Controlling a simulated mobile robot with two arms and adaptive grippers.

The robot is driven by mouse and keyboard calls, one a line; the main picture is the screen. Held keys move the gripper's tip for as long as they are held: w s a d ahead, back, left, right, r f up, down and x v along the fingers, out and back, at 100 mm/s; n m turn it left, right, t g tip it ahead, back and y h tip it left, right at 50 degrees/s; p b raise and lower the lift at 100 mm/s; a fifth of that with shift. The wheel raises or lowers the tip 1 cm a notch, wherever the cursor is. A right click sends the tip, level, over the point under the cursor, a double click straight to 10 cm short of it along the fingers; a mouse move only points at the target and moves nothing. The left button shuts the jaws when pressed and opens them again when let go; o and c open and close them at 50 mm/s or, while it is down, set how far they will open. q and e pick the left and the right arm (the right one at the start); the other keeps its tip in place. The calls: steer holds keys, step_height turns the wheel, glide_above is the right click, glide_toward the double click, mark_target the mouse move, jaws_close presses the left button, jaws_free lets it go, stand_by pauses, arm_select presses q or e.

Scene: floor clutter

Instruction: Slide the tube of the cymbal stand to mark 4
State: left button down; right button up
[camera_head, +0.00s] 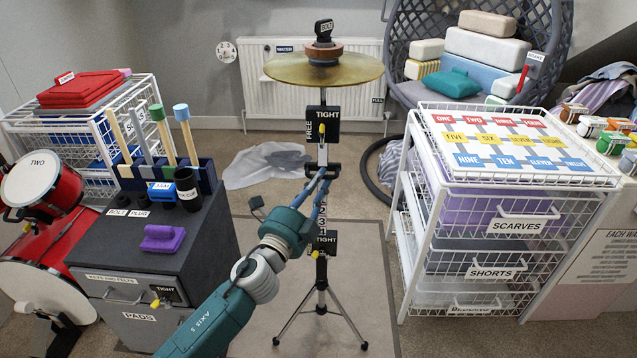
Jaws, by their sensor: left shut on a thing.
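The cymbal stand (322,285) stands upright on its tripod in the middle, with a brass cymbal (324,69) on top. My left gripper (322,173) is shut on the stand's tube, at a dark crosspiece below the upper clamp. A number scale (322,212) runs down the tube below the gripper; its digits are small and partly hidden by my arm. The upper clamp (325,122) has a FREE and a TIGHT sign and a yellow lever. The lower clamp (324,243) has a TIGHT sign, with a yellow lever beneath it. My right gripper is not in view.
A grey cabinet (206,237) with tools and a red drum kit (48,190) stand at left. A white wire drawer unit (408,270) stands at right. A cloth (262,166) lies on the floor behind. The mat (362,290) around the tripod is clear.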

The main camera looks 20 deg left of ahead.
arm_select(q)
steer(key=c, duration=1.7)
jaws_free()
steer(key=shift+r, duration=0.55)
steer(key=shift+o, duration=0.2)
steer(key=shift+f, duration=0.1)
steer(key=s+a+f, duration=0.1)
steer(key=s+f, duration=0.1)
steer(key=s, duration=0.9)
steer(key=shift+s+a, duration=0.2)
steer(key=shift+s, duration=0.2)
steer(key=shift+f, duration=0.1)
